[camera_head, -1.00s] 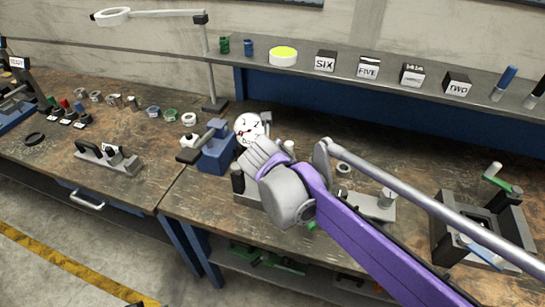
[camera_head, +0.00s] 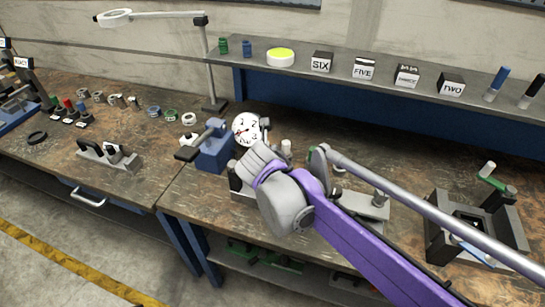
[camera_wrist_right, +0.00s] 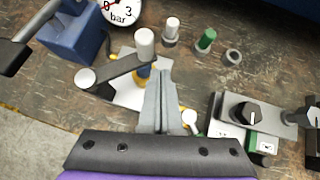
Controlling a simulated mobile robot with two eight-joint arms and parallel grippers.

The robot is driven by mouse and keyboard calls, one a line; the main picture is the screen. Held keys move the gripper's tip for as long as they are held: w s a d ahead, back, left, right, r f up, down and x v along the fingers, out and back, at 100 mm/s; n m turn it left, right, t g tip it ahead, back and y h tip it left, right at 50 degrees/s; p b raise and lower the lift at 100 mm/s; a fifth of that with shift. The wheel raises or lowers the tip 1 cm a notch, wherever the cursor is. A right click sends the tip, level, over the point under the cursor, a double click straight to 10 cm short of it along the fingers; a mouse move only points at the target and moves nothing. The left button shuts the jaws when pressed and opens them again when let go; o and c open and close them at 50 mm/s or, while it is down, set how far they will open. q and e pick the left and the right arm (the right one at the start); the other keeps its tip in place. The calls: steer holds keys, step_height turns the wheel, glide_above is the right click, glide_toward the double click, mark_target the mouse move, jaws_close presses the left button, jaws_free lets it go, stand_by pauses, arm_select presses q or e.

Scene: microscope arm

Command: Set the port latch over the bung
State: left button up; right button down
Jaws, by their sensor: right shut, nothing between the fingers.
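My right gripper (camera_wrist_right: 164,78) is shut and empty, pointing down over the bench. Just left of its fingertips in the wrist view is a dark swinging bar, which looks like the port latch (camera_wrist_right: 114,74), with a pale round knob (camera_wrist_right: 145,40) at its far end and a white pivot cap at its near end. A small yellow and blue piece, perhaps the bung (camera_wrist_right: 144,73), shows partly under the knob end. I cannot tell whether the latch is seated on it. In the head view my right wrist (camera_head: 285,200) hides most of this fixture. My left gripper is not in view.
A pressure gauge (camera_head: 246,129) and a blue vise (camera_head: 214,150) stand left of the fixture. A grey clamp plate (camera_wrist_right: 258,112) is close to the right. Green and white pegs stand behind. A dark frame fixture (camera_head: 475,225) is farther right.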

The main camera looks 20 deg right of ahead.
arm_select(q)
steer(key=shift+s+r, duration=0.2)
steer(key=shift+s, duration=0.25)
arm_select(e)
steer(key=s+a+r, duration=0.1)
steer(key=s+r, duration=0.5)
steer(key=s, duration=0.2)
steer(key=shift+s+a+r, duration=0.15)
steer(key=shift+s+r, duration=0.05)
steer(key=shift+r, duration=0.2)
steer(key=shift+s, duration=0.1)
steer(key=s+f+m+g+y, duration=0.1)
steer(key=s+f+m+y, duration=0.1)
steer(key=s+f+m, duration=0.6)
steer(key=s+f+m+g+y, duration=0.2)
steer(key=s+f+m, duration=0.6)
steer(key=m, duration=1.4)
step_height(320, 180, down, 4)
steer(key=shift+m, duration=0.4)
